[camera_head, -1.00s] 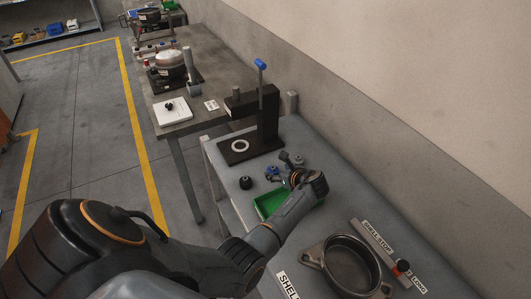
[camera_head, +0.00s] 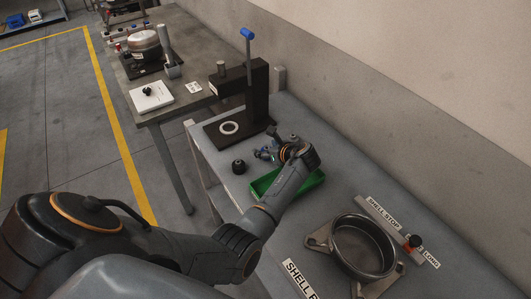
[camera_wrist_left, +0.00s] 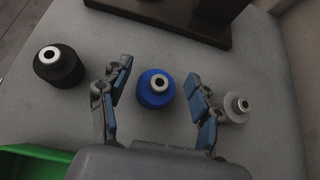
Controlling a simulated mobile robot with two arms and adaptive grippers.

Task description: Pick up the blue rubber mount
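The blue rubber mount (camera_wrist_left: 148,98) stands upright on the grey bench in the left wrist view, with a pale metal stud on top. My left gripper (camera_wrist_left: 158,76) is open, with one finger on each side of the mount and a visible gap to each. In the head view my left gripper (camera_head: 275,149) is low over the bench, beyond the green tray (camera_head: 314,180); there I cannot clearly tell the blue mount from the blue finger pads. My right gripper is not in view.
A black mount (camera_wrist_left: 58,68) stands left of the gripper and a grey one (camera_wrist_left: 233,110) close by the right finger. A black lever press (camera_head: 262,95) stands behind. A round metal shell (camera_head: 363,247) in a bracket lies at the front right.

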